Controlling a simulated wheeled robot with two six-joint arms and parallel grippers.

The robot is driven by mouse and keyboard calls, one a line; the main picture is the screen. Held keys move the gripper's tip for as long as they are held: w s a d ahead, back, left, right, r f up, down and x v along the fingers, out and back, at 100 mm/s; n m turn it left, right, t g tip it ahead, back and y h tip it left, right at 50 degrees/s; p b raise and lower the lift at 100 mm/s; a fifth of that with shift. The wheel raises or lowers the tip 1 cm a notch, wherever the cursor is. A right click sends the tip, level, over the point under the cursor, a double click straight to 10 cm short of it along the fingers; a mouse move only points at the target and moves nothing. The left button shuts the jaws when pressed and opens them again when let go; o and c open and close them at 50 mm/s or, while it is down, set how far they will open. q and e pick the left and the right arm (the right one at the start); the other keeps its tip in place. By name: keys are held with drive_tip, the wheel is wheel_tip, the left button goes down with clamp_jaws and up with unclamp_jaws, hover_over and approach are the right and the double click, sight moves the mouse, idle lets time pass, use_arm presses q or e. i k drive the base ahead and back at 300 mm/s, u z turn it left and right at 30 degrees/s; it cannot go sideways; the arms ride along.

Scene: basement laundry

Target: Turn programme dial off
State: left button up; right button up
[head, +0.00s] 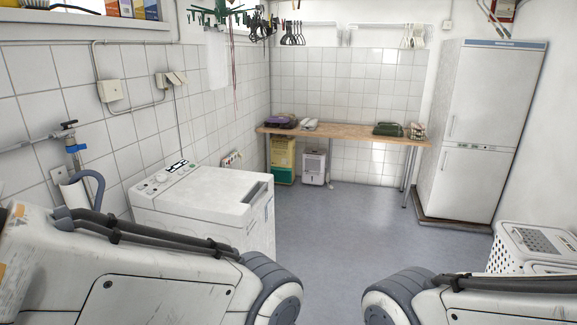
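A white top-loading washing machine (205,205) stands against the tiled left wall. Its control panel (165,178) runs along the back of the top, with small round knobs and a dark display. The knobs are too small to tell which is the programme dial or where it points. My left arm crosses the lower left in front of the machine, and my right arm shows at the lower right. Neither gripper shows, so I cannot see whether they are open or shut.
A wooden-topped table (345,135) stands at the back, with a dehumidifier (314,168) under it. A tall white fridge-freezer (480,130) stands at the right. A white laundry basket (535,245) is at the lower right. The middle floor is clear.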

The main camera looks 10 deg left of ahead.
sight(161, 178)
drive_tip(key=u, duration=0.35)
drive_tip(key=i, duration=2.4)
drive_tip(key=u, duration=0.4)
